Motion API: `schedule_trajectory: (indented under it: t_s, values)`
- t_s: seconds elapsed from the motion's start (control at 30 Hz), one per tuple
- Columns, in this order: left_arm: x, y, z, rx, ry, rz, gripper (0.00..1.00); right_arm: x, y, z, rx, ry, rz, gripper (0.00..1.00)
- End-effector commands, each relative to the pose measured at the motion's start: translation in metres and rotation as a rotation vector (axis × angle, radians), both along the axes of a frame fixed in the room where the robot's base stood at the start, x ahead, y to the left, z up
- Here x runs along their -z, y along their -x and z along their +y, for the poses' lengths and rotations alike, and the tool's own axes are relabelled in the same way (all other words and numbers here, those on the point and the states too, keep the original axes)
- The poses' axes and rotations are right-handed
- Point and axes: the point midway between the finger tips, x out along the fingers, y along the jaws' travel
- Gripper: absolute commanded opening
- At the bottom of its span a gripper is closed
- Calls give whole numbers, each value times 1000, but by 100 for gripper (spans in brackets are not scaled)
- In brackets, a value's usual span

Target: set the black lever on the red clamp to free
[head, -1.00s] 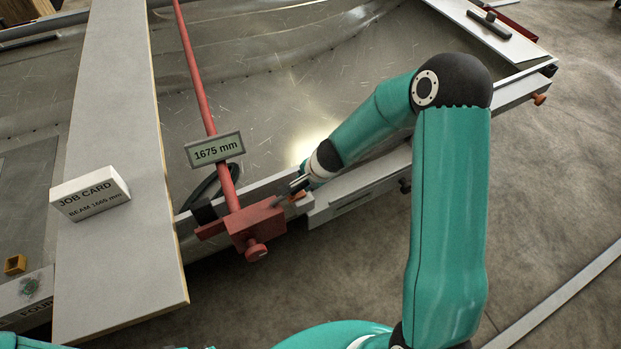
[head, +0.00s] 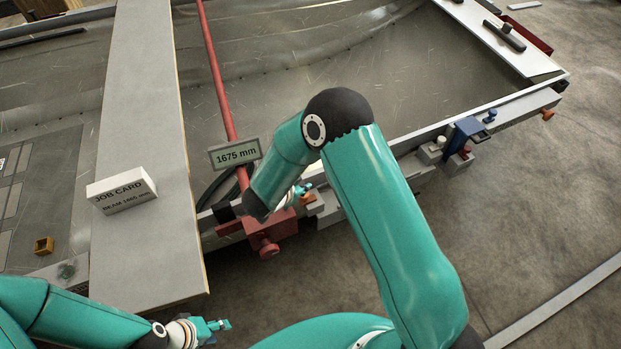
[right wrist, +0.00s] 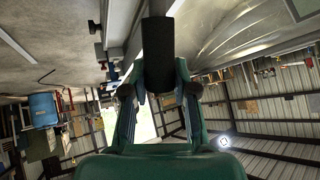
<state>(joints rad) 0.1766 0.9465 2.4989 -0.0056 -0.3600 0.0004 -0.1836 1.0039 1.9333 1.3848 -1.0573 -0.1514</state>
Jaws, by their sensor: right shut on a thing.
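The red clamp (head: 268,229) sits on the beam's edge rail at the foot of a long red bar (head: 217,75). My right arm reaches over it, and my right gripper (head: 303,189) is just above and right of the clamp, partly hidden by the arm. In the right wrist view, a thick black bar, which looks like the black lever (right wrist: 157,50), runs down between the fingers of my right gripper (right wrist: 157,92), which is shut on it. The lever is not clear in the head view. My left gripper (head: 218,327) is low, apart from the clamp; its jaw opening is too small to judge.
A display reading 1675 mm (head: 235,154) stands on the red bar. A job card reading BEAM 1665 mm (head: 121,193) lies on the grey plank (head: 145,110). A blue clamp-like fixture (head: 466,132) is on the rail to the right. Floor at lower right is mostly clear.

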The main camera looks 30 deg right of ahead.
Motion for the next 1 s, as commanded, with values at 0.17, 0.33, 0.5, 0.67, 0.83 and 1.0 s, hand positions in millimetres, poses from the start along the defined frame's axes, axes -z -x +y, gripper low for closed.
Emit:
schedule_trajectory:
  t_s: [0.17,0.33,0.5,0.67,0.83,1.0]
  values:
    - [4,0,0,0,0,0,40,4,3,23,-11,147,24,0]
    - [12,0,0,0,0,0,40,2,2,34,-6,277,30,0]
    - [19,0,0,0,0,0,40,1,2,43,-2,372,36,0]
    - [23,0,0,0,0,0,40,0,2,47,2,427,41,0]
    - [24,0,0,0,0,0,40,-1,2,48,4,453,44,0]
    - [24,0,0,0,0,0,40,-2,2,49,4,458,44,0]
